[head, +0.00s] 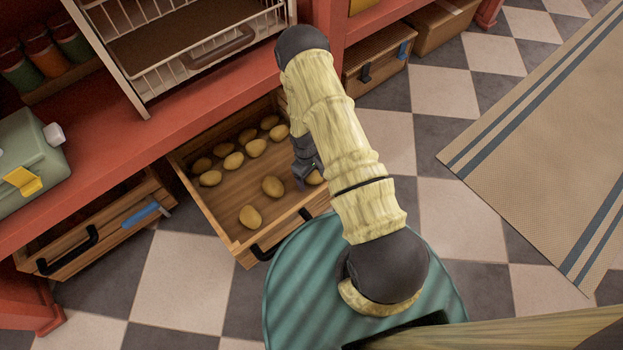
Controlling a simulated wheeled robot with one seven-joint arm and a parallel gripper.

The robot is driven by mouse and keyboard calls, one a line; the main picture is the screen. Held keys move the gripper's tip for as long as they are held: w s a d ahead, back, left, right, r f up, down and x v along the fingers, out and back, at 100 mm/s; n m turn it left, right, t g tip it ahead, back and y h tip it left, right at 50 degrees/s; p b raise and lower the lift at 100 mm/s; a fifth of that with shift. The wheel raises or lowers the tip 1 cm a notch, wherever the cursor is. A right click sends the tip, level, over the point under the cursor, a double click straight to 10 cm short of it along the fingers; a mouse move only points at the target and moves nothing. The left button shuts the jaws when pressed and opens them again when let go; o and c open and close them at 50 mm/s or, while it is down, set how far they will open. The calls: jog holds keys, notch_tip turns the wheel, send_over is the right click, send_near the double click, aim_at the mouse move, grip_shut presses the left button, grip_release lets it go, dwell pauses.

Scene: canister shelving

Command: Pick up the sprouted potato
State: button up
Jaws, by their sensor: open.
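Several yellow-brown potatoes lie in an open wooden drawer (220,217). One potato (250,216) lies near the drawer's front, and another (272,186) lies near the middle. Others sit toward the back, such as one potato (256,148). I cannot make out sprouts on any potato at this size. My gripper (305,180) is low over the right side of the drawer, open, its fingers small and dark. A potato (315,178) lies right beside or under it, partly hidden by my arm. I cannot tell whether the fingers touch it.
The drawer is pulled out beneath a red shelf (205,120) that holds a white wire rack (215,45). Another drawer with a blue item (142,214) is at the left. A wooden crate (378,60) and a cardboard box (442,25) stand at the back. Checkered floor and a striped rug (550,130) lie at the right.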

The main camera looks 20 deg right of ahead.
dwell(0.5)
jog(key=c, duration=1.2)
jog(key=shift+o, duration=0.2)
notch_tip(320, 180, up, 10)
jog(key=p, duration=0.6)
